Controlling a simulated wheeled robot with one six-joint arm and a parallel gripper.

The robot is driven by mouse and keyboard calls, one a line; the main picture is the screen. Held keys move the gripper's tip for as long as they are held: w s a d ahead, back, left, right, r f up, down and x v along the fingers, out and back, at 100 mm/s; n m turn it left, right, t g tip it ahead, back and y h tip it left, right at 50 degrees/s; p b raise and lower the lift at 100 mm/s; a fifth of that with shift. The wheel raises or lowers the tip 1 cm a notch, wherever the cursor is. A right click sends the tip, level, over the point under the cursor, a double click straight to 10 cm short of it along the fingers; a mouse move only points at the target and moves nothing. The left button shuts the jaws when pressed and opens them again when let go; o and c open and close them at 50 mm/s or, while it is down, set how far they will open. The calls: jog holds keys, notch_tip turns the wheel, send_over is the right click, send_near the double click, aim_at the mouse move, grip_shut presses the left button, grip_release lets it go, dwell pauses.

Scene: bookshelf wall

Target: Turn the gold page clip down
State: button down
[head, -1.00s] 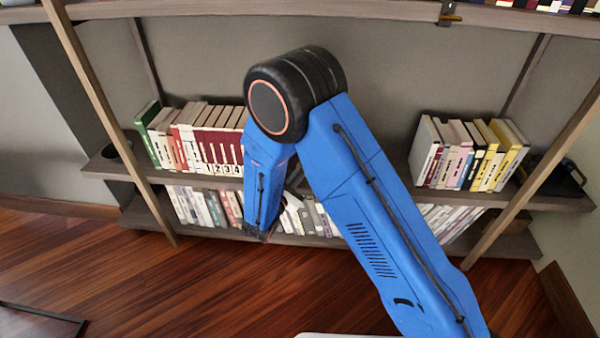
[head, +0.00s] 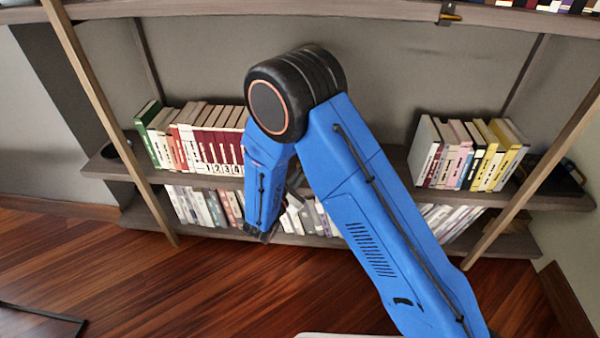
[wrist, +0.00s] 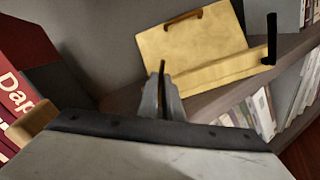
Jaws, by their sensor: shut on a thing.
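A pale wooden book stand (wrist: 195,50) rests on the shelf in the wrist view, with a ledge along its front. The gold page clip (wrist: 161,68) shows as a thin upright brownish bar at the left end of that ledge. My gripper (wrist: 163,92) is shut on it, with the clip's upper part sticking up between the fingertips. A black upright clip (wrist: 271,38) stands at the ledge's right end. In the head view my arm hides the stand and the fingertips.
Red books (wrist: 22,85) and a tan rounded thing (wrist: 32,124) are close on the left in the wrist view. Books fill the lower shelf (wrist: 262,108) at right. In the head view, book rows stand left (head: 200,135) and right (head: 470,155) of my arm.

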aim_at(306, 187)
jog(key=m, duration=0.2)
jog(key=d+f+m, duration=0.1)
jog(key=m, duration=0.3)
jog(key=shift+s+d+f, duration=0.25)
jog(key=shift+s+f, duration=0.1)
jog(key=m, duration=0.1)
jog(key=f+m, duration=0.1)
jog(key=m, duration=0.1)
jog(key=shift+d, duration=0.2)
jog(key=shift+s+f+m, duration=0.1)
jog(key=shift+f+m, duration=0.2)
jog(key=shift+m, duration=0.5)
jog(key=shift+f+m, duration=0.25)
jog(key=shift+m, duration=0.55)
jog(key=c, duration=1.9)
grip_release()
